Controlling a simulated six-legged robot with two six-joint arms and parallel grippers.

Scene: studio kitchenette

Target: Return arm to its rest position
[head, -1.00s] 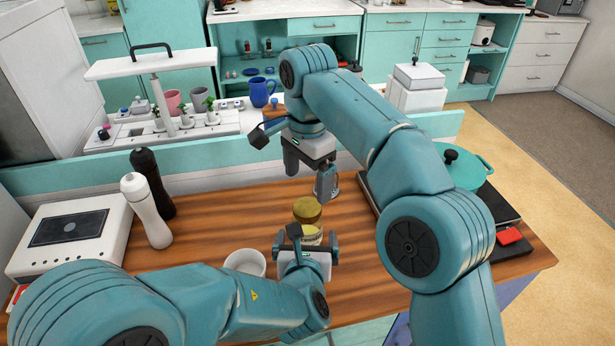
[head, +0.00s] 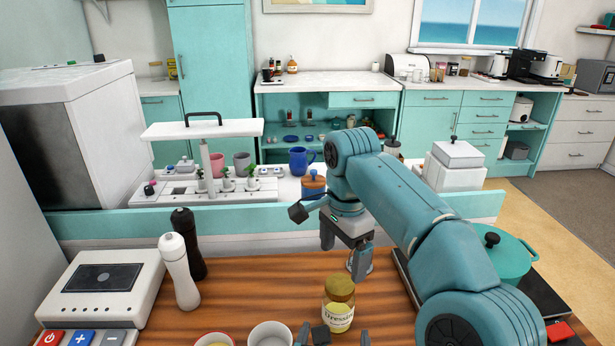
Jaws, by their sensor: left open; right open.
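My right arm comes in from the right and reaches over the wooden counter (head: 262,278). Its gripper (head: 345,252) points down, open and empty, above and behind a jar of dressing (head: 339,316). The jar stands upright with its gold lid on. My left gripper (head: 334,337) shows only as fingertips at the bottom edge, in front of the jar. It is open. Whether its fingers touch the jar cannot be told, and the rest of my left arm is out of view.
A white bowl (head: 270,335) and another bowl (head: 214,339) sit left of the jar. White and black mills (head: 178,270) and a white scale-like device (head: 103,284) stand further left. A teal pot (head: 510,258) is at right. A planter (head: 205,190) stands behind the low teal ledge.

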